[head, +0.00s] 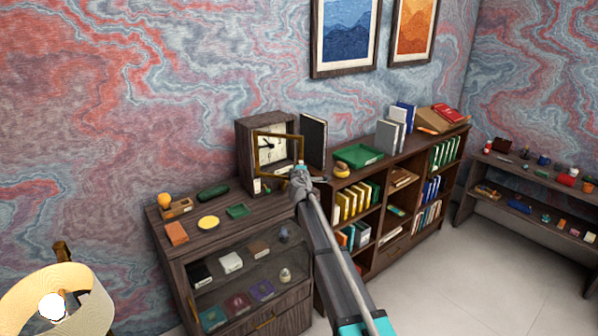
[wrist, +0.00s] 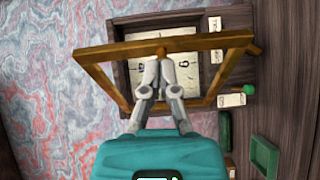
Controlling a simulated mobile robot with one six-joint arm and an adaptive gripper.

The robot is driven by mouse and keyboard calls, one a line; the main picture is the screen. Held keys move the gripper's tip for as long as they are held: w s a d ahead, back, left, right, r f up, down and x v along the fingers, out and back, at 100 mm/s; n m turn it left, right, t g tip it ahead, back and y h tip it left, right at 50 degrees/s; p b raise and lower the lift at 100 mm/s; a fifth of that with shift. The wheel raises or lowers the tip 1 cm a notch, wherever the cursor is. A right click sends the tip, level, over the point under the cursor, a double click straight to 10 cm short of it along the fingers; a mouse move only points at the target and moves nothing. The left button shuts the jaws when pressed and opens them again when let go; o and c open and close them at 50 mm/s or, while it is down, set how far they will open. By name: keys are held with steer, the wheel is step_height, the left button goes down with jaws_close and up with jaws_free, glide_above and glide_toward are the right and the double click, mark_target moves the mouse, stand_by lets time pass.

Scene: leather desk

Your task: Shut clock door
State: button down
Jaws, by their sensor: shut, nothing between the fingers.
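The clock (head: 243,147) is a dark wooden box with a pale face and dark hands, standing on the left cabinet against the wall. Its door (head: 301,145) is a thin golden-brown frame that stands open, swung out from the box. In the wrist view the door frame (wrist: 97,86) appears tilted in front of the clock face (wrist: 193,70). My gripper (head: 300,173) is at the door's lower right in the head view. In the wrist view my gripper (wrist: 161,58) is shut and empty, its fingertips by one bar of the frame; I cannot tell whether they touch.
The cabinet top holds a green case (head: 213,191), a yellow disc (head: 208,223) and an orange block (head: 176,233). A dark upright panel (head: 313,141) stands right of the clock. A green tray (head: 358,155) sits on the bookcase. A lamp shade (head: 90,300) is at lower left.

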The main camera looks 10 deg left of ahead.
steer(key=w, duration=1.4)
steer(key=shift+d, duration=0.4)
steer(key=shift+s, duration=0.2)
steer(key=s+d, duration=0.7)
steer(key=d, duration=0.4)
steer(key=shift+r+p, duration=0.3)
steer(key=shift+p, duration=0.05)
steer(key=shift+s, duration=0.1)
